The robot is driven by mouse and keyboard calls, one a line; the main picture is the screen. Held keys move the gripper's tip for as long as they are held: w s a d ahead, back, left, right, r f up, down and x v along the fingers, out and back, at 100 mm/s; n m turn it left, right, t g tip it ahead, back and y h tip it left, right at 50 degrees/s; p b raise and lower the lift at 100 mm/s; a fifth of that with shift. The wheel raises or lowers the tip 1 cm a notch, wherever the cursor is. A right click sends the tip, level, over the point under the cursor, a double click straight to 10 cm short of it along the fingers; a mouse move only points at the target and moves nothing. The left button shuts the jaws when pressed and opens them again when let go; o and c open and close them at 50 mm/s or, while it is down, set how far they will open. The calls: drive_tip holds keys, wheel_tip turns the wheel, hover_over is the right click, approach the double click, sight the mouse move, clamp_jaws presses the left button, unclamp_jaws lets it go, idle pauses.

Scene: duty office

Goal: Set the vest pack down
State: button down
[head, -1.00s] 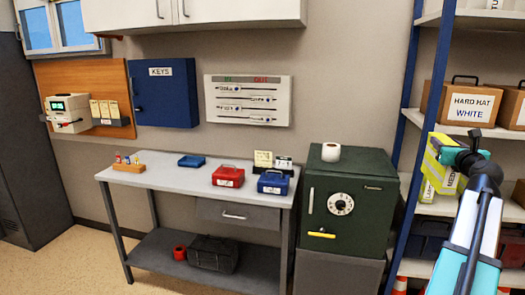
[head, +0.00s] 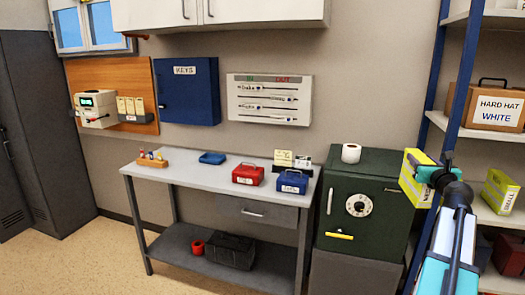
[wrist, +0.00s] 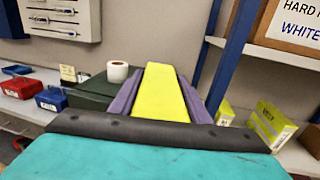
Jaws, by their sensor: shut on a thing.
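The vest pack (head: 419,178) is a bright yellow pack with a pale printed side, held up in front of the shelf rack in the head view. My gripper (head: 430,174) is shut on it, with the teal wrist just to its right. In the wrist view the yellow face of the vest pack (wrist: 161,92) lies between the two purple fingers of my gripper (wrist: 160,100). The pack is in the air beside the green safe, touching no surface that I can see. Its underside is hidden.
A grey table (head: 190,176) holds a red box (head: 248,174), a blue box (head: 292,181) and a blue tray (head: 212,158). The green safe (head: 338,206) carries a white roll (head: 351,153). Another yellow pack (head: 499,191) stands on the rack (head: 490,214). The table's front left top is clear.

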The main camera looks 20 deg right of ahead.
drive_tip(key=w+a+f+n+t+y, duration=0.15)
drive_tip(key=w+a+f+y, duration=0.3)
drive_tip(key=a+f, duration=0.5)
drive_tip(key=w+a+f+n+y, duration=0.3)
drive_tip(key=w+a+f, duration=0.35)
drive_tip(key=a, duration=0.65)
drive_tip(key=w+a+f+n+y, duration=0.3)
drive_tip(key=w+a+f, duration=0.2)
drive_tip(key=a+f, duration=0.5)
drive_tip(key=s+a+f+n+g+y, duration=0.1)
drive_tip(key=a+f+y, duration=0.1)
drive_tip(key=a, duration=0.5)
drive_tip(key=a+f+n+y, duration=0.1)
drive_tip(key=a+f+y, duration=0.1)
drive_tip(key=a, duration=0.5)
drive_tip(key=s+a+n+g+y, duration=0.3)
drive_tip(key=s+a+y, duration=0.1)
drive_tip(key=a, duration=0.4)
drive_tip(key=s+a+r+n+g+y, duration=0.1)
drive_tip(key=s+a+n+g+y, duration=0.2)
drive_tip(key=s+a, duration=0.3)
drive_tip(key=shift+s+a+r+n+y, duration=0.15)
drive_tip(key=shift+a+n+y, duration=0.3)
drive_tip(key=shift+a, duration=0.75)
